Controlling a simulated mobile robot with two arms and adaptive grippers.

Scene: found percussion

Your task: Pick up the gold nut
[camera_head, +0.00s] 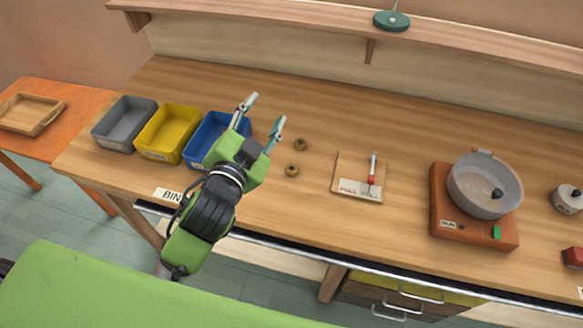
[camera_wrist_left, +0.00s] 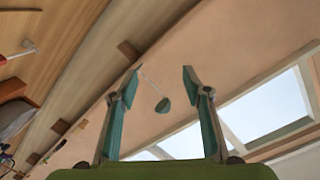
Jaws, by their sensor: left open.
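Two small brownish-gold nuts lie on the wooden bench in the head view: a farther nut (camera_head: 300,144) and a nearer nut (camera_head: 292,170). They look much alike, and I cannot tell which is the gold one. My left gripper (camera_head: 266,108) is open and empty, its fingers spread and raised above the bench by the blue bin, to the left of both nuts. In the left wrist view the open fingers (camera_wrist_left: 162,70) point toward the wall, and no nut shows there. My right gripper is not in view.
Grey (camera_head: 124,124), yellow (camera_head: 168,132) and blue (camera_head: 206,135) bins stand at the left. A board with a lever (camera_head: 350,170) lies right of the nuts. A red-based machine with a bowl (camera_head: 470,235) stands farther right. A shelf (camera_head: 330,18) runs above the back.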

